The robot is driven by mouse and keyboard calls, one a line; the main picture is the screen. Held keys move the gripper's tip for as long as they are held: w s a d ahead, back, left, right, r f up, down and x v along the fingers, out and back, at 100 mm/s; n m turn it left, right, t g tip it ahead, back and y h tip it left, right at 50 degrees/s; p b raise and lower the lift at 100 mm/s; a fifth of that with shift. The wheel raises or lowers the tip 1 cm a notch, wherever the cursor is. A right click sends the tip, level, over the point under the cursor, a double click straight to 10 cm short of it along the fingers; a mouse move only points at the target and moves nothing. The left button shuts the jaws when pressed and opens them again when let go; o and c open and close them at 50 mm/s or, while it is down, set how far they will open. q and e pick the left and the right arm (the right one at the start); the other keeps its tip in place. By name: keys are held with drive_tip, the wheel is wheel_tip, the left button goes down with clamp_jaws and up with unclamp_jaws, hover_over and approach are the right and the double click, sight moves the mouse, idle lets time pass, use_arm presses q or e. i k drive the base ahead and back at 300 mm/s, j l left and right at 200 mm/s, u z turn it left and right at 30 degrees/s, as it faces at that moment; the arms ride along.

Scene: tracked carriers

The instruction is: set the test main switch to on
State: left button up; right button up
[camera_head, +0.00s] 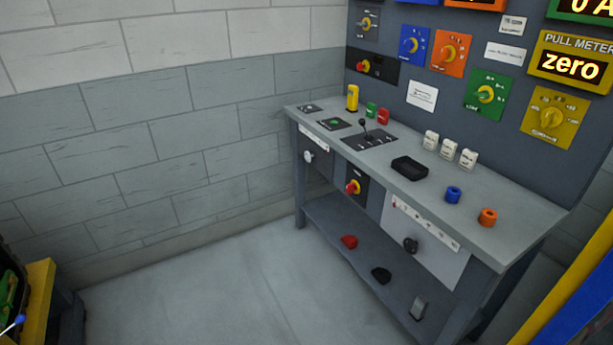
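A workbench (480,219) with a dark upright panel (400,86) stands at the right. Two red-and-yellow rotary switches show: one on a black plate on the bench front (353,187), and one on a black plate at the panel's lower left (363,66). Their labels are too small to read, so I cannot tell which is the test main switch or how either is set. A black knob (411,244) sits on a white scale plate on the bench front. Neither of my grippers is in view.
The bench top holds a black lever (364,127), a black tray (409,168), white blocks (449,148), a blue ring (453,194) and an orange ring (487,217). A pull meter (571,64) reads "zero". Red (349,241) and black pieces lie below. The floor (215,290) before the bench is clear.

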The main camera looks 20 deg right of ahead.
sight(351, 186)
drive_tip(key=i+j+u, duration=0.25)
drive_tip(key=i, duration=0.3)
drive_tip(key=i+u, duration=0.25)
drive_tip(key=i, duration=0.35)
drive_tip(key=i+j+z, duration=0.1)
drive_tip(key=i+z, duration=0.25)
drive_tip(key=i, duration=0.15)
drive_tip(key=i+j+z, duration=0.3)
drive_tip(key=i, duration=0.2)
drive_tip(key=i+j+z, duration=0.15)
drive_tip(key=i+z, duration=0.15)
drive_tip(key=z, duration=0.2)
drive_tip(key=i+j+z, duration=0.2)
drive_tip(key=z, duration=0.25)
drive_tip(key=i+j+z, duration=0.2)
drive_tip(key=j+z, duration=0.3)
drive_tip(key=i+j+z, duration=0.1)
drive_tip(key=j+z, duration=0.2)
drive_tip(key=z, duration=0.2)
drive_tip(key=j+z, duration=0.5)
drive_tip(key=i+l, duration=0.05)
